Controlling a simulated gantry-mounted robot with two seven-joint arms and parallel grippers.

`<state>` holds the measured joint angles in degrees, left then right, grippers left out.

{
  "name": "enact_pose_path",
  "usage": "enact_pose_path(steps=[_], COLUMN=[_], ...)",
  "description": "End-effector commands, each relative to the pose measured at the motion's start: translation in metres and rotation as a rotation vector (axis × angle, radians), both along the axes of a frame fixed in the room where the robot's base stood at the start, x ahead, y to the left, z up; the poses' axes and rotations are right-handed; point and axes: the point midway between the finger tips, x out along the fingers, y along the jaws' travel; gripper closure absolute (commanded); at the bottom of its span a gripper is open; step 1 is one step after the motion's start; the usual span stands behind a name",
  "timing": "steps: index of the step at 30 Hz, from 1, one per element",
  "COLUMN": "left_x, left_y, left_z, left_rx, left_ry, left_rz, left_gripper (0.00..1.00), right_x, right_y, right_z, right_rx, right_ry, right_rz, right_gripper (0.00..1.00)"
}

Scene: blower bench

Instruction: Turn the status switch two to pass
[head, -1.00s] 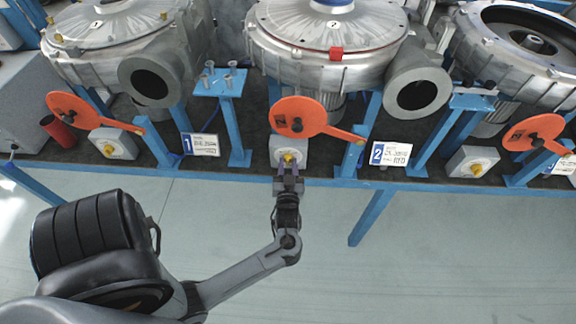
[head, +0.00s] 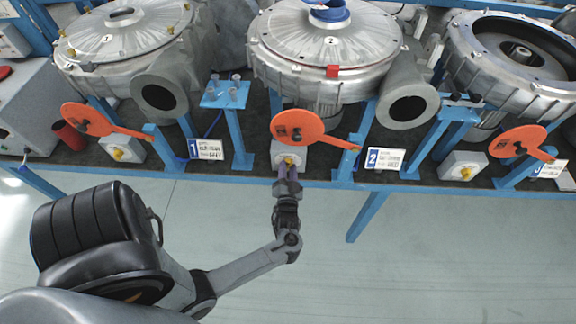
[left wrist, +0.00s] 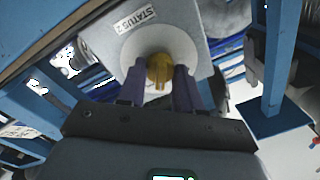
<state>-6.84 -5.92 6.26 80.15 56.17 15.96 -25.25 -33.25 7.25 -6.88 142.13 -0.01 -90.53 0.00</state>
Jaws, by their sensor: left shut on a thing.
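Status switch two is a grey box (head: 283,149) with a yellow knob, at the bench's front edge in the head view. In the left wrist view its face (left wrist: 190,22) carries a "STATUS 2" label (left wrist: 135,19) and a pale round plate around the yellow knob (left wrist: 160,70). My left gripper (head: 288,170) reaches it from the front, with its two fingers on either side of the knob and shut on it. The left wrist view shows the fingers partly covering the plate. I cannot read the knob's setting. My right gripper is not in view.
An orange paddle (head: 299,126) hangs just above the switch. Number cards one (head: 206,149) and two (head: 384,160) stand either side. Similar yellow-knobbed boxes sit at left (head: 122,149) and right (head: 463,166). Large blowers (head: 325,55) stand behind. The floor before the bench is clear.

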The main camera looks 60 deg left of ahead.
Motion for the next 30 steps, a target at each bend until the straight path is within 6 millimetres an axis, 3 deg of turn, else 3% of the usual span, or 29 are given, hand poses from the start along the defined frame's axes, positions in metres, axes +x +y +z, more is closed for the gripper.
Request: enact_pose_path(steps=[10, 30], left_x=[-0.001, -0.001], left_y=[0.001, 0.001], left_z=[0.001, -0.002], left_rx=[0.112, 0.147], left_ry=[0.177, 0.234], left_rz=[0.000, 0.000], left_gripper=[0.96, 0.96], right_x=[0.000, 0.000], right_y=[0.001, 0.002], right_z=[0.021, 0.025], right_rx=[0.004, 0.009], right_ry=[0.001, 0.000], right_rz=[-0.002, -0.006], right_gripper=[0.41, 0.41])
